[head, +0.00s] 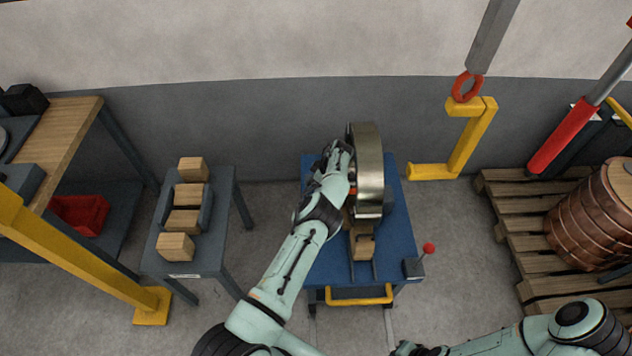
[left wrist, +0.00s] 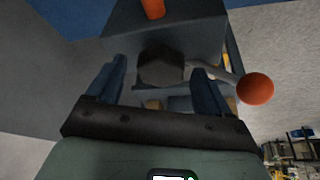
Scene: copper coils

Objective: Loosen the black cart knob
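The blue-topped cart (head: 325,255) stands at the centre of the head view, with a large upright metal ring (head: 370,180) on it. My left arm reaches over the cart, and my left gripper (head: 338,158) is beside the ring's left side. In the left wrist view the black faceted knob (left wrist: 160,68) appears between the two fingers of the open left gripper (left wrist: 167,76). I cannot tell whether the fingers touch it. In the head view the knob is not visible. My right gripper (head: 410,349) is at the bottom edge, partly cut off.
A lever with an orange ball (left wrist: 255,88) is right of the knob in the wrist view. A red-ball lever (head: 429,248) stands at the cart's right front corner. A table with wooden blocks (head: 175,246) is left; a pallet (head: 505,228) with a copper coil (head: 590,225) is right.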

